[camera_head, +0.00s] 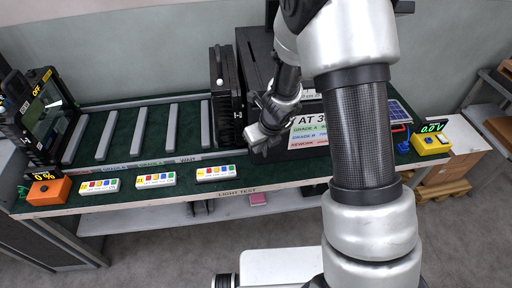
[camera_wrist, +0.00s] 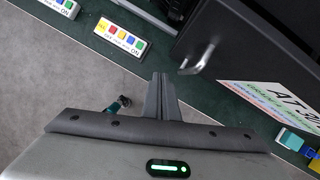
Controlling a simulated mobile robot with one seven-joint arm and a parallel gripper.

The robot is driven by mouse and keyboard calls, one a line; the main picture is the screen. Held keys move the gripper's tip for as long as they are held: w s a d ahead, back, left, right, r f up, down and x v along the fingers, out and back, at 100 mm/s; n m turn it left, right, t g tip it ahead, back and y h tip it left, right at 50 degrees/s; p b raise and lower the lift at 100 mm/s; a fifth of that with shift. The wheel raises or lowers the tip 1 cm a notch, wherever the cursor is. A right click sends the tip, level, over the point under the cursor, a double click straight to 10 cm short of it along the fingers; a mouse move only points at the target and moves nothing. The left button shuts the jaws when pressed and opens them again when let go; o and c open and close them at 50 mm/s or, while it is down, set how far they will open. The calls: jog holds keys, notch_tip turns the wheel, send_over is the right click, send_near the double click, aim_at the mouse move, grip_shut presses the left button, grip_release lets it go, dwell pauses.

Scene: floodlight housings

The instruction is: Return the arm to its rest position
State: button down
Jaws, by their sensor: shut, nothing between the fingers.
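My arm rises through the right half of the head view and bends over the bench. My gripper (camera_head: 262,143) is above the bench's front part, beside the dark box (camera_head: 258,72). In the wrist view its fingers (camera_wrist: 159,97) are together with nothing between them. The wrist view shows the bench edge, a box corner with a metal handle (camera_wrist: 198,58) and part of a printed sign (camera_wrist: 275,105) close to the fingers. My arm hides part of the bench's right side.
A lower shelf (camera_head: 180,214) runs beneath. Open floor lies in front.

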jog(key=shift+s+a+p+v, duration=0.15)
jog(key=shift+p+v, duration=0.2)
jog(key=shift+v, duration=0.85)
jog(key=shift+s+a+p+v, duration=0.15)
jog(key=shift+p+v, duration=0.15)
jog(key=shift+v, duration=0.85)
jog(key=s+r+n+t+y, duration=0.1)
jog(key=s+r+n, duration=0.2)
jog(key=r+n, duration=0.5)
jog(key=s+r+n+y, duration=0.1)
jog(key=s+r+n, duration=0.2)
jog(key=r+n, duration=0.5)
jog(key=s+d+r+n+h, duration=0.2)
jog(key=s+d+r+n, duration=0.3)
jog(key=s+n, duration=0.2)
jog(key=s+d+r+n+t+h, duration=0.1)
jog(key=s+d+r+n+h, duration=0.1)
jog(key=s+d+r+n, duration=0.3)
jog(key=s+r+n, duration=0.1)
jog(key=s+n, duration=0.1)
jog(key=s, duration=0.2)
jog(key=shift+r, duration=0.15)
